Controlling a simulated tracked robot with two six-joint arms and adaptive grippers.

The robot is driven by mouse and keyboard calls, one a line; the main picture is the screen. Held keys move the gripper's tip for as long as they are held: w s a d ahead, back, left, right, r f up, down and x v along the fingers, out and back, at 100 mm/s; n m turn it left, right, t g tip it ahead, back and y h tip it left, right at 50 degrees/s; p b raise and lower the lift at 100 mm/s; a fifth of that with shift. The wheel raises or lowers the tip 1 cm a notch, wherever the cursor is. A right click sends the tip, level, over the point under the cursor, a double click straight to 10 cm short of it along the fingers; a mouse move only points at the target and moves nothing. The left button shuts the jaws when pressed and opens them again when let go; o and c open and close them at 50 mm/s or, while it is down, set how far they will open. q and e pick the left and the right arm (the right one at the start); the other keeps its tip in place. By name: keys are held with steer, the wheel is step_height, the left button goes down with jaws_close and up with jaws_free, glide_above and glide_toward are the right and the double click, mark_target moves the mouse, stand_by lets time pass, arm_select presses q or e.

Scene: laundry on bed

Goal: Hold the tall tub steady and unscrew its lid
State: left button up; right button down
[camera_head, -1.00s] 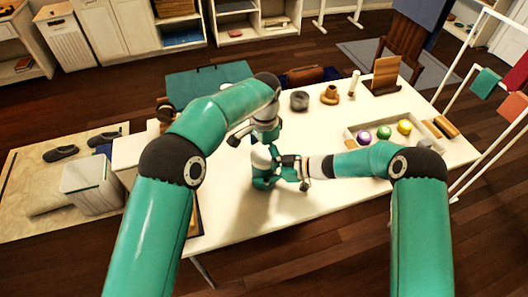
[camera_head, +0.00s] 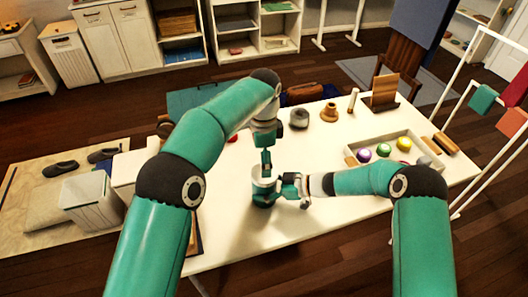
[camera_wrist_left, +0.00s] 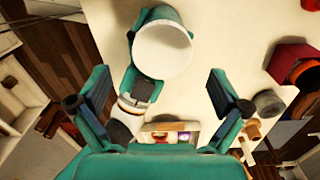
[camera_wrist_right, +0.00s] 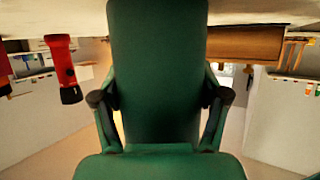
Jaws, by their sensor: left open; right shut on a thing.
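The tall tub (camera_head: 262,194) is green with a pale round top and stands upright on the white table. My right gripper (camera_head: 286,188) is shut on its side from the right. The right wrist view shows the green tub wall (camera_wrist_right: 157,70) between both fingers. My left gripper (camera_head: 266,160) is above the tub, pointing down, open and empty. In the left wrist view the round white top (camera_wrist_left: 163,50) lies beyond the open fingers, apart from them. I cannot tell from this whether that top is the lid or the tub's inside.
A tray (camera_head: 436,160) with coloured balls stands on the right of the table (camera_head: 320,225). A grey round object (camera_head: 299,118) and a brown pot (camera_head: 330,112) are at the back. A red flashlight (camera_wrist_right: 65,68) shows in the right wrist view. The front of the table is clear.

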mark_target(264, 188)
arm_select(q)
steer(key=r+m, duration=0.2)
steer(key=m, duration=0.1)
steer(key=shift+w, duration=0.1)
steer(key=shift+d+f, duration=0.1)
steer(key=shift+d, duration=0.1)
step_height(264, 188, down, 7)
steer(key=shift+f, duration=0.15)
steer(key=shift+c, duration=0.2)
steer(key=c, duration=1.1)
steer(key=n, duration=0.6)
steer(key=shift+n, duration=0.4)
steer(key=shift+c, duration=0.2)
